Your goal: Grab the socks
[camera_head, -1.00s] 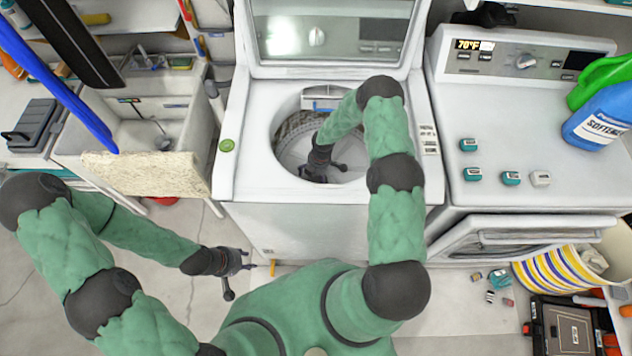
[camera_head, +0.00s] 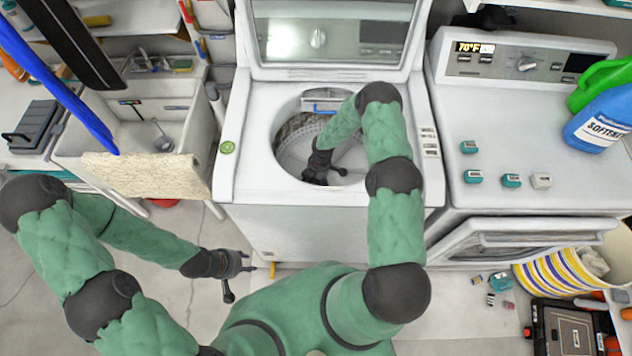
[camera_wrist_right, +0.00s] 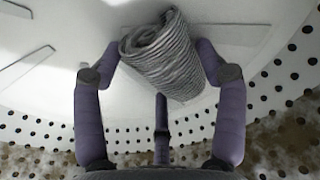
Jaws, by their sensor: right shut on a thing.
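The socks (camera_wrist_right: 165,52) are a grey, ribbed, rolled bundle in the right wrist view, inside the white washer drum. My right gripper (camera_wrist_right: 160,72) has its purple fingers on both sides of the bundle and is shut on it. In the head view my right gripper (camera_head: 320,177) is down in the open washer (camera_head: 240,178), and the socks cannot be made out there. My left gripper (camera_head: 243,262) is low in front of the washer, over the floor, away from the socks; its fingers are too small to read.
The drum wall (camera_wrist_right: 265,95) with its holes surrounds my right gripper, and the washer's raised lid (camera_head: 325,35) stands behind. A dryer (camera_head: 525,125) with bottles and small boxes is at right. A sink (camera_head: 180,125) is at left. A striped basket (camera_head: 555,275) stands at lower right.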

